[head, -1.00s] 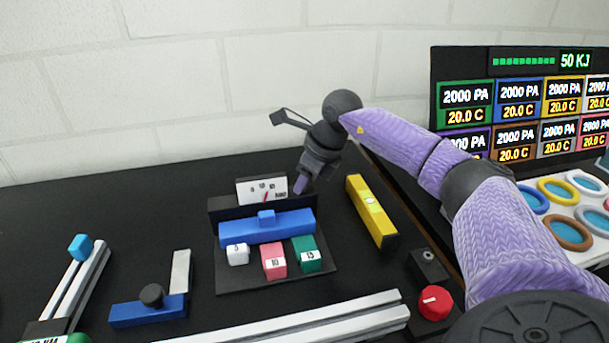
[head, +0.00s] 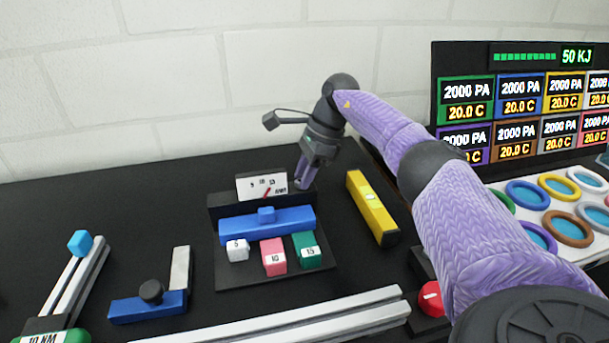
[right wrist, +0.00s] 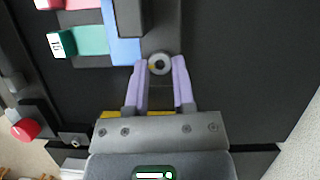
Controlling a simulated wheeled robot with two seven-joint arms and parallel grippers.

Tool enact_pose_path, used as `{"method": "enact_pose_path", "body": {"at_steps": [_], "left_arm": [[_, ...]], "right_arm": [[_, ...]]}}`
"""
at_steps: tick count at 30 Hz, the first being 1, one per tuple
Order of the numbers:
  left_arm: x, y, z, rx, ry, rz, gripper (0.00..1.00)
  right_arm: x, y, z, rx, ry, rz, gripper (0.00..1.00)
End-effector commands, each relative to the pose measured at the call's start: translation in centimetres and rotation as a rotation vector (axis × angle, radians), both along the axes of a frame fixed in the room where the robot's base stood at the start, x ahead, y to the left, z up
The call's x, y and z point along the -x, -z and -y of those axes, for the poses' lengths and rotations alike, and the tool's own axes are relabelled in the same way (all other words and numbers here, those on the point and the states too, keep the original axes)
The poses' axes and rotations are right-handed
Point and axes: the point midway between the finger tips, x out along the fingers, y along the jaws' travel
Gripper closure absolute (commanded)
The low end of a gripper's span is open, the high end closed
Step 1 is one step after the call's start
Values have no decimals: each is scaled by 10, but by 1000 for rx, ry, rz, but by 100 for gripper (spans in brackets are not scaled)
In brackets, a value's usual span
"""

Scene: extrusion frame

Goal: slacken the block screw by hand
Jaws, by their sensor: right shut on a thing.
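The block screw (right wrist: 160,64) is a small grey round piece with a dark hole, seen from above in the right wrist view beside the dark holder. My right gripper (right wrist: 160,72) has its two purple fingertips on either side of it and is shut on it. In the head view my right gripper (head: 304,184) is at the right end of the dark holder (head: 278,280), next to the white dial (head: 250,186); the screw is hidden there. A blue bar (head: 250,229) with a small blue block (head: 266,214) lies across the holder. My left gripper is out of view.
White, pink (head: 273,258) and green (head: 306,250) numbered blocks sit at the holder's front. A yellow level (head: 371,208) lies close to the right. A red knob (head: 430,298), silver rail (head: 300,317) and blue square tool (head: 150,305) are nearer.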

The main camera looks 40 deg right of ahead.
Motion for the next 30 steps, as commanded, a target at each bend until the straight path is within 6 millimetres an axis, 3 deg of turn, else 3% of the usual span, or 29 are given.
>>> {"method": "enact_pose_path", "body": {"at_steps": [19,20,24,30], "left_arm": [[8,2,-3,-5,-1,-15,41],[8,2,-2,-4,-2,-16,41],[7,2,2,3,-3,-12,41],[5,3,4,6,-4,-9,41]], "right_arm": [[0,1,0,2,-46,-4,100],[0,1,0,2,-46,-4,65],[0,1,0,1,-46,-3,35],[0,0,0,1,-45,-2,33]]}}
